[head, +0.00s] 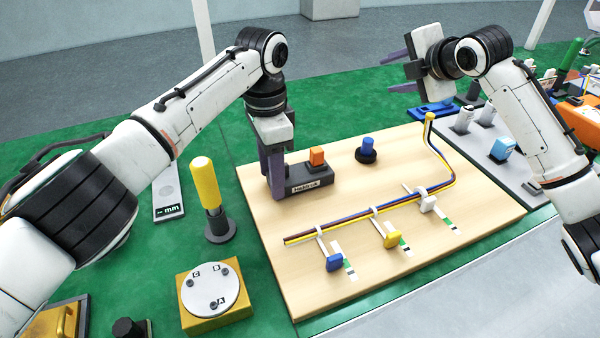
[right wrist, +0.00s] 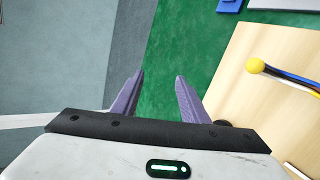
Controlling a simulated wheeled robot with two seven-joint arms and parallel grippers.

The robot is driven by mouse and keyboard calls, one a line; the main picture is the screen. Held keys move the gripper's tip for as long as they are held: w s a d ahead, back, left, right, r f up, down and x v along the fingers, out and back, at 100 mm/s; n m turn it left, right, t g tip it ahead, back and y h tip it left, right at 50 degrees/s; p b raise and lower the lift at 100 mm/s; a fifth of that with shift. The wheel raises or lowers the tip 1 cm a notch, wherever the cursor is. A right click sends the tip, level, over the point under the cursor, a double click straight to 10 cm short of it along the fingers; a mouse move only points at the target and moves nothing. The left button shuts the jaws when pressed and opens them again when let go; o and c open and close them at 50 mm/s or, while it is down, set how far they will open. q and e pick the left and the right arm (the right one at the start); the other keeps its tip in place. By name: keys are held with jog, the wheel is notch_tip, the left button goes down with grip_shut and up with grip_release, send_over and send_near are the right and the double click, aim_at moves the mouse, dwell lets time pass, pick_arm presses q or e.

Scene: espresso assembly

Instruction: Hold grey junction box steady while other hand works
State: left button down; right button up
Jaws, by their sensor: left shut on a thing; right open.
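The dark grey junction box (head: 312,187), with a pale label on its front and an orange block (head: 316,156) on top, sits on the wooden board (head: 290,285). My left gripper (head: 275,192) reaches down to the box's left end and is shut on it; the far finger and contact are partly hidden. My right gripper (head: 393,73) is open and empty, raised beyond the board's back edge. Its purple fingers also show apart in the right wrist view (right wrist: 156,92), above the green mat and grey floor.
A cable bundle (head: 345,223) runs along the board through clips with blue, yellow and white parts. A blue knob (head: 367,150) stands beside the box. A yellow-handled tool (head: 206,185) and a round lettered plate (head: 210,287) stand left of the board.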

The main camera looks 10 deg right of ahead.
jog(key=s+a+r+n+g+y, duration=0.25)
jog(key=a+n, duration=0.25)
jog(key=a, duration=0.4)
jog(key=n+g+h, duration=0.3)
jog(key=n+g, duration=0.2)
jog(key=n, duration=0.7)
send_near(317, 150)
jog(key=x, duration=0.8)
jog(key=shift+w+f, duration=0.15)
jog(key=shift+f, duration=0.15)
grip_shut()
